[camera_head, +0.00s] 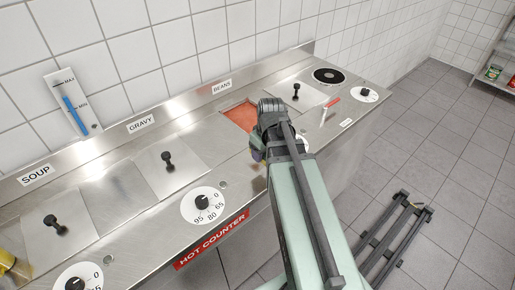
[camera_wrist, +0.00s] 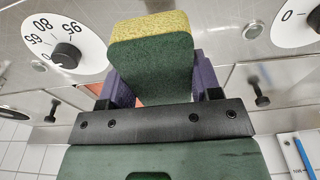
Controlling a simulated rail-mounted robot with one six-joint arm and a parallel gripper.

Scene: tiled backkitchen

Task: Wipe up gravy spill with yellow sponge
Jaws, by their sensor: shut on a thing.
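The sponge (camera_wrist: 150,50) has a yellow layer and a dark green layer. In the wrist view it sits between the purple fingers of my gripper (camera_wrist: 155,88), which is shut on it. In the head view my gripper (camera_head: 259,148) is over the front part of the hot counter (camera_head: 120,190), by the open beans well (camera_head: 241,116). The arm hides most of the sponge there. I cannot make out a gravy spill in either view. The gravy well is covered by a lid with a black knob (camera_head: 168,160).
The soup lid (camera_head: 60,222) and a back-right lid (camera_head: 297,98) have upright knobs. Dials (camera_head: 203,205) line the counter front. A red-handled item (camera_head: 331,103) lies near the right end. A yellow object (camera_head: 6,261) is at the left edge. Cans (camera_head: 493,72) stand on a shelf.

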